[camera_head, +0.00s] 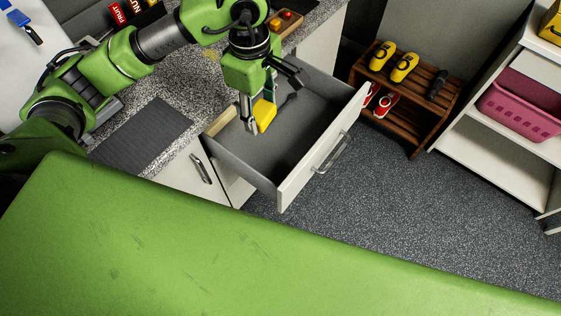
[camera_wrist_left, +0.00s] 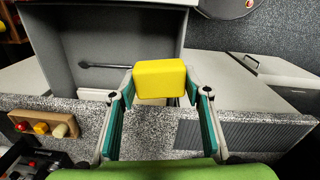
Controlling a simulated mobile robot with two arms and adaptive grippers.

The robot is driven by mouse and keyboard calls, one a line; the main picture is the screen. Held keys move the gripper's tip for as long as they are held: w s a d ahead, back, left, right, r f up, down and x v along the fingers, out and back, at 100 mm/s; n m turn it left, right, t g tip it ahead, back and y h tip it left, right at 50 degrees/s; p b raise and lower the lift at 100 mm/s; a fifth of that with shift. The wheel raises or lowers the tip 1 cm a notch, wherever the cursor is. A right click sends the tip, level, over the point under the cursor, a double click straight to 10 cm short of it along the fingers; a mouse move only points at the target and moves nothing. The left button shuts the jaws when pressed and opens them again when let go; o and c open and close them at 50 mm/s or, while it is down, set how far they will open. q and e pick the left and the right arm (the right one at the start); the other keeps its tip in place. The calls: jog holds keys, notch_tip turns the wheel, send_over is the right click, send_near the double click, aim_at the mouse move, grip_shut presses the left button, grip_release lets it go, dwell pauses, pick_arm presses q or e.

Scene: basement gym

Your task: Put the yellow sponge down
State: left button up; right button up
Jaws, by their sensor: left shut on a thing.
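My left gripper (camera_head: 254,124) is shut on the yellow sponge (camera_head: 266,112). The sponge also shows in the left wrist view (camera_wrist_left: 159,80), held between the two fingers as a plain yellow block. In the head view the gripper points down over the left part of an open grey drawer (camera_head: 252,172) with a white front. I cannot tell exactly how high the sponge is above the drawer floor. My right gripper is not in view.
The drawer floor is mostly bare; a thin dark tool (camera_wrist_left: 98,66) lies in it. A speckled counter (camera_head: 185,82) with a dark ribbed mat (camera_head: 142,135) is left of the drawer. A wooden rack (camera_head: 412,108) with shoes stands right. A green padded surface (camera_head: 190,250) fills the foreground.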

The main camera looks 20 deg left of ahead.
pick_arm(q)
jog(key=f+n, duration=0.1)
jog(key=n, duration=0.1)
jog(key=w+f+n+b, duration=0.1)
jog(key=n, duration=0.1)
jog(key=w+d+f+n, duration=0.1)
jog(key=n, duration=0.2)
jog(key=shift+w+f, duration=0.15)
jog(key=shift+f, duration=0.05)
notch_tip(320, 180, down, 2)
jog(key=w+n+b, duration=0.2)
jog(key=n, duration=0.3)
jog(key=n+b, duration=0.4)
jog(key=n, duration=0.9)
send_near(281, 156)
notch_tip(281, 156, down, 2)
jog(key=shift+f, duration=0.1)
notch_tip(281, 156, down, 4)
jog(key=shift+f+p, duration=0.15)
jog(key=shift+p, duration=0.25)
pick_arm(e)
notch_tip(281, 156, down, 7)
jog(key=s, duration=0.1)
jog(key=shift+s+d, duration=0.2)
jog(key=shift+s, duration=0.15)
pick_arm(q)
jog(key=shift+d+f, duration=0.1)
jog(key=shift+f, duration=0.1)
jog(key=o, duration=1.1)
jog(key=shift+c, duration=0.2)
